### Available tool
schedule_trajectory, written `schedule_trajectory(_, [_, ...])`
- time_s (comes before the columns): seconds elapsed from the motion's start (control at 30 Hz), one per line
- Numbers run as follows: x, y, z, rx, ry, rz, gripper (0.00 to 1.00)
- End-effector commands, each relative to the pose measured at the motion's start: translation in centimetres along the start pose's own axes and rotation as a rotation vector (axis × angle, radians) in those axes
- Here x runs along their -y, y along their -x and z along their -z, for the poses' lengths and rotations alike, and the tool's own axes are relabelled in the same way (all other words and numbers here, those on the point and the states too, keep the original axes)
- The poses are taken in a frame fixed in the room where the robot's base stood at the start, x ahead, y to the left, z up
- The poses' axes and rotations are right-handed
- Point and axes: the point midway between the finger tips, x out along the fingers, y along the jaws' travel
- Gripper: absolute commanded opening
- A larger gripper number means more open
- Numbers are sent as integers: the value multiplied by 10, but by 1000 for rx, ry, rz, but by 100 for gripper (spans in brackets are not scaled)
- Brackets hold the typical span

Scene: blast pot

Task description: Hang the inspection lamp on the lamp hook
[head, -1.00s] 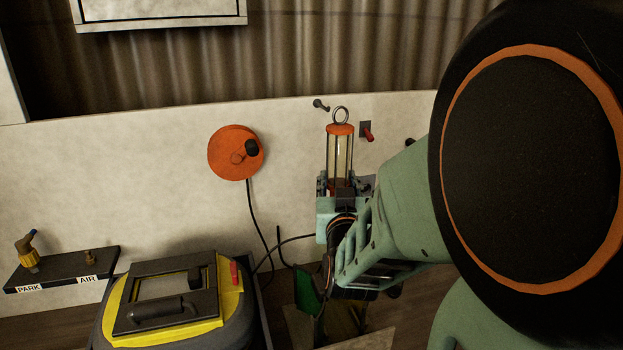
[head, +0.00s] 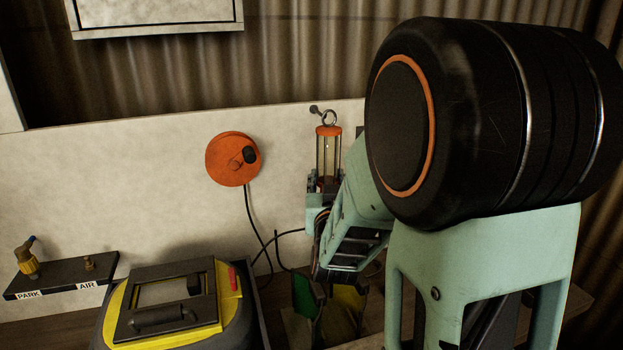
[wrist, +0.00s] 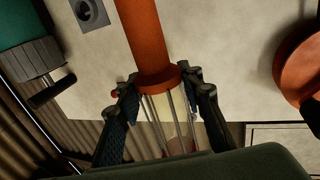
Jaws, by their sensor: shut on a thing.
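The inspection lamp (head: 329,152) is upright in the head view, with an orange cap, a barred clear tube and a metal ring on top. My gripper (head: 323,186) is shut around its lower part. The lamp hook (head: 315,110) is a small dark peg on the pale wall panel. The ring overlaps the peg's right end in the picture; I cannot tell whether the peg passes through it. In the wrist view the lamp's orange handle (wrist: 145,35) and collar show, with my gripper (wrist: 165,108) having a finger on each side of the cage. The hook is not visible there.
An orange round reel (head: 232,159) with a black knob is on the panel left of the lamp, with a dark hose below. A yellow-and-black lidded pot (head: 215,320) stands at the front. A PARK/AIR shelf (head: 62,277) is at left. My arm hides the right side.

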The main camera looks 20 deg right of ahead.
Motion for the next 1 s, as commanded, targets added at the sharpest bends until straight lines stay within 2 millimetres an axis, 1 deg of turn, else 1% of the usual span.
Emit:
schedule_trajectory(0.03, [1,-4,3,-5,0,0,0])
schedule_trajectory(0.63, [12,-36,0,-5,-1,1,0])
schedule_trajectory(0.73, [13,-40,-6,-7,-1,1,0])
schedule_trajectory(1.0, [15,-47,-10,-6,-1,0,0])
